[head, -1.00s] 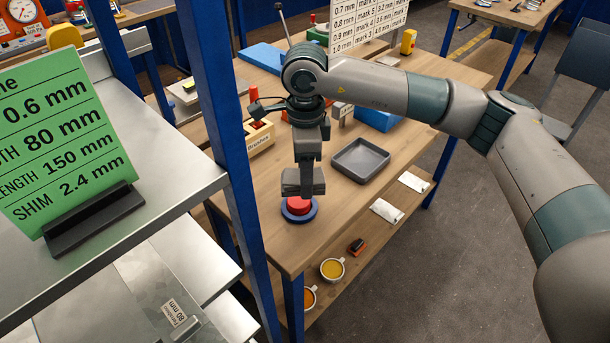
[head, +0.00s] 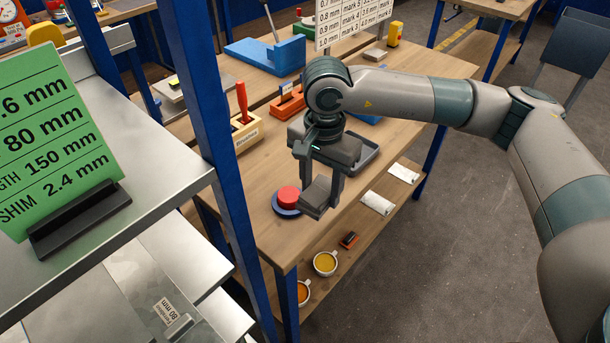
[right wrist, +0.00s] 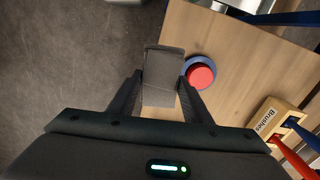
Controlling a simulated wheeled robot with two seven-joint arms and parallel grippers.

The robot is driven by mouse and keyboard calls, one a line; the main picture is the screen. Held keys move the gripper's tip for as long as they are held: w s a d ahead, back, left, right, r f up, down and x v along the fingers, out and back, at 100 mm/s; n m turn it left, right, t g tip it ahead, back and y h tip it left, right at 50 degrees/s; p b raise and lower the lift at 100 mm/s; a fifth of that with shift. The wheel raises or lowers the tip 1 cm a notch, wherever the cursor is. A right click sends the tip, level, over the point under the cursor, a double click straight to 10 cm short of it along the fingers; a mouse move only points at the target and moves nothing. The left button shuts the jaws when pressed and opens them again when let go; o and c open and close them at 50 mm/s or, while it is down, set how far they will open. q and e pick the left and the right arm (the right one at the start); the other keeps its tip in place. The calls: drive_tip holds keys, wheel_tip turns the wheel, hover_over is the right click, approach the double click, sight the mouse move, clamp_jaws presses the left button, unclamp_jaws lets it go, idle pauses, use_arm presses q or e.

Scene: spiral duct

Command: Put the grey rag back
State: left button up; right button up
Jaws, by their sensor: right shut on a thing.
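The grey rag (head: 316,202) is a folded, block-like dark grey piece held in my right gripper (head: 319,184). The right gripper is shut on it, and it hangs over the workbench's front area, just right of the red button on its blue base (head: 287,198). In the right wrist view the rag (right wrist: 162,68) sits between the two fingers, beside the red button (right wrist: 201,77). A dark grey tray (head: 369,158) stands behind my right gripper, partly hidden by it. My left gripper is not in view.
A wooden brushes box (head: 246,135) and an orange block (head: 288,103) stand behind. Folded white cloths (head: 377,203) and cups (head: 325,262) lie on the lower shelf. A blue post (head: 207,110) and a metal shelf with a green sign (head: 55,150) stand left.

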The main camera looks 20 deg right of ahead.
drive_tip(key=s+d+f+n, duration=0.1)
drive_tip(key=s+d+n, duration=0.3)
drive_tip(key=n, duration=0.6)
drive_tip(key=shift+s+f, duration=0.2)
drive_tip(key=shift+s, duration=1.05)
